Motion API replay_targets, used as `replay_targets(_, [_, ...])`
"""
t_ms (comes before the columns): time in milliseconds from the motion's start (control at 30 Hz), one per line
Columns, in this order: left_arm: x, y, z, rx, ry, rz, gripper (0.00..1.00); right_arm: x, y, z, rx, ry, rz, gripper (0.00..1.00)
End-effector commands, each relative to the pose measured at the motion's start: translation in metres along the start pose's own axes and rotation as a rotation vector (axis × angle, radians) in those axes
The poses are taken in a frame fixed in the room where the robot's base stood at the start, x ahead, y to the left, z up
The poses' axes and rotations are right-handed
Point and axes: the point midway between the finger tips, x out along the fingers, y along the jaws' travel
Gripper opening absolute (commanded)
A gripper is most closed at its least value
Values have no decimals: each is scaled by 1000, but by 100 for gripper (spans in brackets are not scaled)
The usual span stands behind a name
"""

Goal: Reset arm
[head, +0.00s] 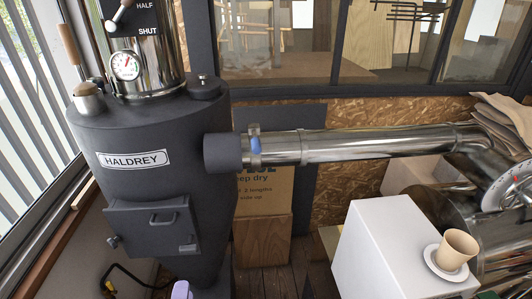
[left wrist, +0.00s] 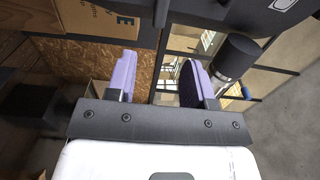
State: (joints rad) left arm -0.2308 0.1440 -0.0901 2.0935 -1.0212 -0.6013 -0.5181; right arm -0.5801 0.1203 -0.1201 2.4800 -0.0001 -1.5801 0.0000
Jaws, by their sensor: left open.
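My left gripper (head: 182,290) shows only as a purple fingertip at the bottom edge of the head view, in front of the dark HALDREY machine (head: 150,185). In the left wrist view my left gripper (left wrist: 160,82) has its two purple fingers spread apart, with nothing between them. My right gripper is not in view.
A shiny pipe (head: 375,144) with a blue clamp handle (head: 255,146) runs right from the machine. A white block (head: 385,250) carries a beige cup (head: 456,249) on a saucer (head: 436,262) at right. A cardboard box (head: 265,192) stands behind.

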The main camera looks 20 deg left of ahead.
Motion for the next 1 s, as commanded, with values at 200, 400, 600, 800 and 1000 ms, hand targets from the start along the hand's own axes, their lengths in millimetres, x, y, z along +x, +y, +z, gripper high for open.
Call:
replay_targets(200, [-1,11,14,-144,-92,60,48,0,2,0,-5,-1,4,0])
replay_targets(400, [-27,46,33,-635,-354,378,48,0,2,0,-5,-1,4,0])
replay_targets(600, [-101,46,6,-982,-490,825,48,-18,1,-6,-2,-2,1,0])
replay_targets(800, [-185,6,-12,-1041,-454,1136,48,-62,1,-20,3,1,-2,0])
replay_targets(1000, [-225,0,1,-1001,-518,1205,48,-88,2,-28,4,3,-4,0])
